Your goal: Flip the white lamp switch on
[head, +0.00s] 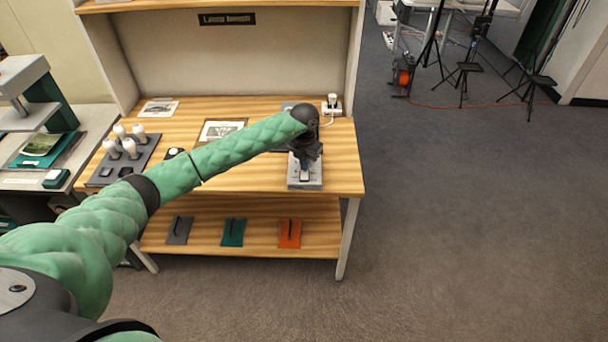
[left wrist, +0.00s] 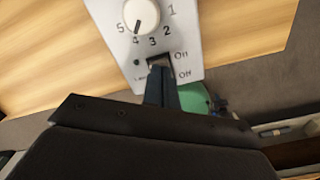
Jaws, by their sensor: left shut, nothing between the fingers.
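A grey control panel (head: 312,184) lies at the right front of the wooden bench. In the left wrist view the panel (left wrist: 188,22) has a white dial (left wrist: 141,14) with numbers around it and a small switch (left wrist: 158,60) beside On and Off labels. My left gripper (head: 305,170) reaches down over the panel, and its fingers are shut with nothing between them. In the left wrist view the fingertips (left wrist: 159,72) are right at the switch and hide part of it. I cannot tell whether they touch it or which way it is set. My right gripper is not in view.
White bulbs stand on a dark tray (head: 103,170) at the bench's left. A white box (head: 332,108) with a cable sits at the back right. Grey, green and orange pieces lie on the lower shelf (head: 200,240).

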